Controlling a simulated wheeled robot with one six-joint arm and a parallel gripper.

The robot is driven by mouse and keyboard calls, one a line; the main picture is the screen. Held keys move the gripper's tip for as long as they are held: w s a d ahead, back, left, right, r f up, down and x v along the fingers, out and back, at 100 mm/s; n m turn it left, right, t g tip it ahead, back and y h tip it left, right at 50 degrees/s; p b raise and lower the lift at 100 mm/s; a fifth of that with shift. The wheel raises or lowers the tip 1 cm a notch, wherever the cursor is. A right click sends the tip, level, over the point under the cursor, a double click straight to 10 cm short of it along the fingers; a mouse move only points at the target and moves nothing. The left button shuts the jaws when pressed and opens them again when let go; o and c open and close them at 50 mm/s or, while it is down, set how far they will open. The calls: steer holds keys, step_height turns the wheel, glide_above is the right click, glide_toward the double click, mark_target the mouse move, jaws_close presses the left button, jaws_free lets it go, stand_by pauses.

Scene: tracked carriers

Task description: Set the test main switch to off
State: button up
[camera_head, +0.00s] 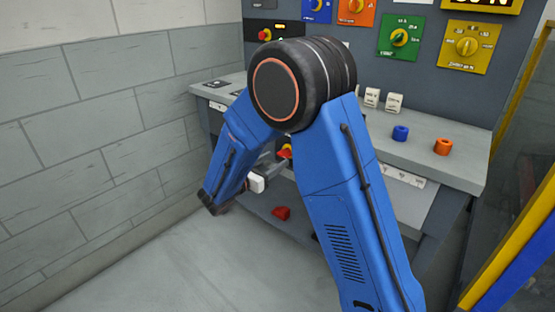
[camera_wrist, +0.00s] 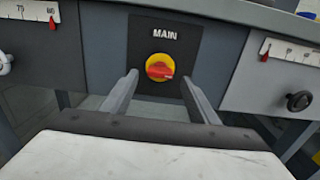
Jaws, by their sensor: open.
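The main switch (camera_wrist: 159,68) is a round yellow plate with a red handle on a dark panel marked MAIN, in the middle of the wrist view. Its red handle lies roughly level, and I cannot read any position marks. In the head view, a bit of red and yellow (camera_head: 285,152) shows between my arm links, mostly hidden. My gripper (camera_wrist: 160,80) is open and empty, pointing at the panel. Its two fingers stand left and right of the switch, apart from the handle as far as I can tell.
Scales with knobs flank the switch, including a black knob (camera_wrist: 299,101) at right. The bench top (camera_head: 455,168) holds a blue ring (camera_head: 400,133) and an orange ring (camera_head: 442,146). A red piece (camera_head: 281,213) lies low under the bench. A brick wall (camera_head: 90,120) stands close at left.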

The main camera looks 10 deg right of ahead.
mark_target(284, 154)
steer(key=shift+x, duration=1.3)
steer(key=shift+c, duration=0.3)
steer(key=c, duration=1)
